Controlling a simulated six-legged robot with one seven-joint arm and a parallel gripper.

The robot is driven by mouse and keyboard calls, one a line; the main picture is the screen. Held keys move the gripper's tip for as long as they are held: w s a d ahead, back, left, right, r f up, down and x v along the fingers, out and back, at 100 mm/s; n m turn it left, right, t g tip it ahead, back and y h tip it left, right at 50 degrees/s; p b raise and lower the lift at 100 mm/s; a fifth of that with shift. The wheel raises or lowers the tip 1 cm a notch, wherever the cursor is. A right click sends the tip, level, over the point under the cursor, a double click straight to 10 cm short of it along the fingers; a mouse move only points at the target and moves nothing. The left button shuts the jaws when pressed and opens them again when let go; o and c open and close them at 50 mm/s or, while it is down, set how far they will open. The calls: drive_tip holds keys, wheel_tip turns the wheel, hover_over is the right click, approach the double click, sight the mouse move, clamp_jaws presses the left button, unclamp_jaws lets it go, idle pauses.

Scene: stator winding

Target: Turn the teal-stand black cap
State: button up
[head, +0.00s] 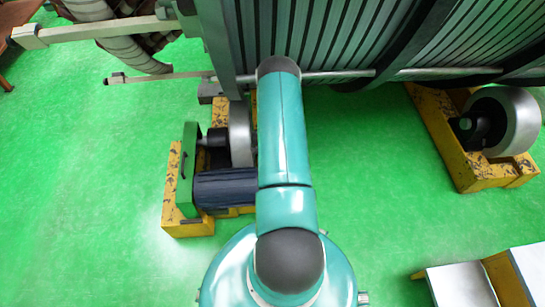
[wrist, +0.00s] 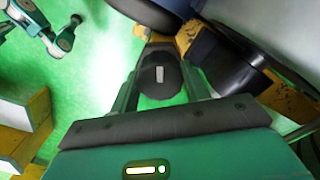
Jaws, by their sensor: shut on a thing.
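The black cap (wrist: 160,84) is round and dark, with a small pale rectangular mark on its face. It sits between the two fingers of my gripper (wrist: 161,75) in the wrist view. The gripper is shut on it, one finger on each side. The teal stand is not clearly seen: bright green shows around the cap, and I cannot tell stand from floor there. In the head view my teal arm reaches up the middle, and its gripper end and the cap are hidden from sight.
A large ribbed drum (head: 330,40) fills the top of the head view. A yellow roller support (head: 195,229) with a dark blue motor (head: 225,189) stands left of my arm. Another yellow support (head: 445,140) stands right. White-topped steps (head: 460,285) are at lower right. Green floor is open at left.

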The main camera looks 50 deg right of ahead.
drive_tip(key=shift+m, duration=0.8)
drive_tip(key=o, duration=1)
wheel_tip(320, 180, up, 14)
drive_tip(key=shift+s+f, duration=0.1)
idle(0.4)
